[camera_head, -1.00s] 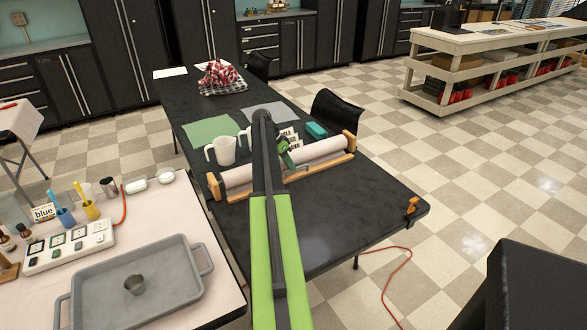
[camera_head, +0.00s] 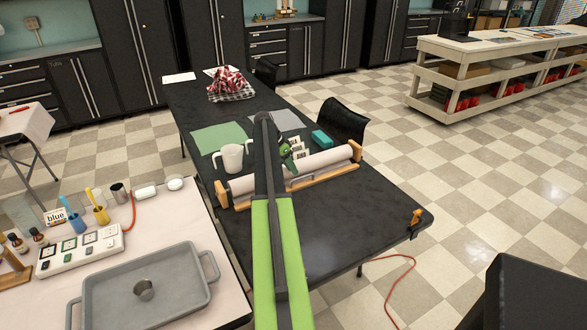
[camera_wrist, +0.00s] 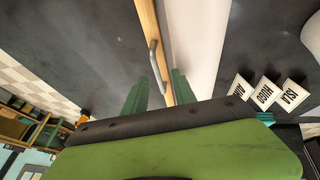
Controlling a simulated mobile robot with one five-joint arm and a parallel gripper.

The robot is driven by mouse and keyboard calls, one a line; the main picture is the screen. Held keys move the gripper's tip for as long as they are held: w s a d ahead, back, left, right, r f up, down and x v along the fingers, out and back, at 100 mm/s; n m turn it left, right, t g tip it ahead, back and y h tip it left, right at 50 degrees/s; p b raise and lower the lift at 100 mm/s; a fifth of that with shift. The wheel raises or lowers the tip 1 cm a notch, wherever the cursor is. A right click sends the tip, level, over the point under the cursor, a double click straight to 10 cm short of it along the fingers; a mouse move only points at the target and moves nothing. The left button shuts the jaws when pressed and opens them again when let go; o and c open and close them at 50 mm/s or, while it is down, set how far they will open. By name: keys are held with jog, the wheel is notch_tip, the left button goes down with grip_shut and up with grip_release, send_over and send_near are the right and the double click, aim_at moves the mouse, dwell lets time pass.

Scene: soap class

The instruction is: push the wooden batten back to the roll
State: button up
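The wooden batten (camera_head: 310,183) lies along the near side of the white paper roll (camera_head: 328,160) on the black table. In the wrist view the batten (camera_wrist: 149,20) carries a curved metal handle (camera_wrist: 157,62), with the white roll (camera_wrist: 195,45) just to its right. My gripper (camera_wrist: 158,84) is open, its two green fingers apart on either side of the batten near the handle. Whether a finger touches the batten I cannot tell. In the head view my gripper (camera_head: 287,163) is over the roll's middle, and my arm hides part of the roll and batten.
White jugs (camera_head: 232,158) stand behind the roll's left end. Lettered white cards (camera_wrist: 267,92) and a teal block (camera_head: 321,138) lie behind the roll. An orange clamp (camera_head: 417,217) grips the table's right corner. The black tabletop before the batten is clear.

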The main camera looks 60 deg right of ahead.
jog(key=p+v, duration=1.1)
jog(key=v, duration=0.3)
jog(key=shift+f, duration=0.1)
